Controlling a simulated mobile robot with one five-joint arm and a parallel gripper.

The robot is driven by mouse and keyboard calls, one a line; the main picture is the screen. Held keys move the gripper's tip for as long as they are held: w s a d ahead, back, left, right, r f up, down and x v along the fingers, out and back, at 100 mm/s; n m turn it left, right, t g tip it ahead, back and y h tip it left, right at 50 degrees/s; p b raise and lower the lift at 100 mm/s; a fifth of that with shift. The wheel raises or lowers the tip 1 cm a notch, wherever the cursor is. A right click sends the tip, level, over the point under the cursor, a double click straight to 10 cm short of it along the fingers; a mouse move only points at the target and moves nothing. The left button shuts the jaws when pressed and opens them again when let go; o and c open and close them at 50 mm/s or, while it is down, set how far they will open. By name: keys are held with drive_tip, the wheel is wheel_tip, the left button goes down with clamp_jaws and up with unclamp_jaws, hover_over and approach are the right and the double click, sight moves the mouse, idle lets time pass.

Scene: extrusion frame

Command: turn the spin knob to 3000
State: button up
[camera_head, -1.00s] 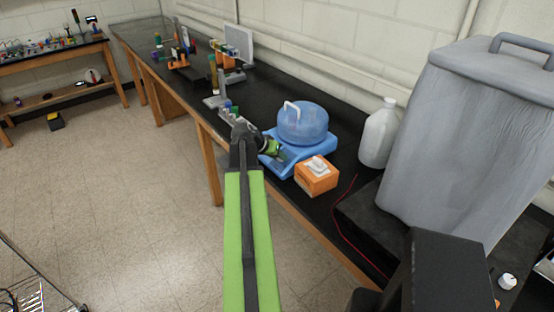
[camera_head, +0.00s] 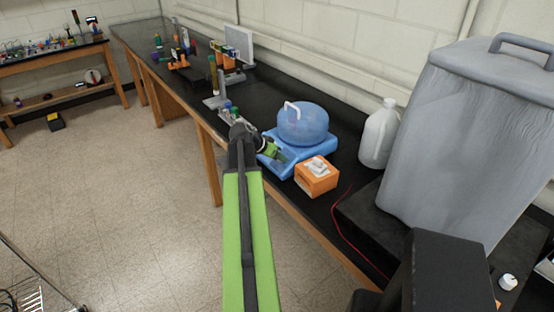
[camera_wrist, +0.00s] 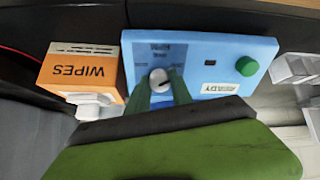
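The blue spinning machine (camera_head: 325,148) with a clear blue domed lid stands on the black bench. Its front panel (camera_wrist: 215,55) fills the middle of the wrist view, upside down. The spin knob (camera_wrist: 158,78) is round and pale with a dark pointer line, which slants to the lower right in that view. The printed numbers around it are too blurred to read. My gripper (camera_wrist: 161,83) has its two green fingers on either side of the knob, tips close to its edges; I cannot tell whether they touch it. In the head view, my gripper (camera_head: 270,150) is at the machine's front.
An orange wipes box (camera_head: 316,176) stands right beside the machine; it also shows in the wrist view (camera_wrist: 80,70). A green button (camera_wrist: 247,66) and a READY display (camera_wrist: 238,113) are on the panel. A white jug (camera_head: 379,135) and a grey bin (camera_head: 455,135) stand further right.

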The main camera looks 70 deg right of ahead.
drive_tip(key=o, duration=0.4)
drive_tip(key=shift+w, duration=0.1)
drive_tip(key=p+v, duration=1.3)
drive_tip(key=v, duration=0.4)
drive_tip(key=shift+a+r, duration=0.1)
drive_tip(key=shift+r, duration=0.05)
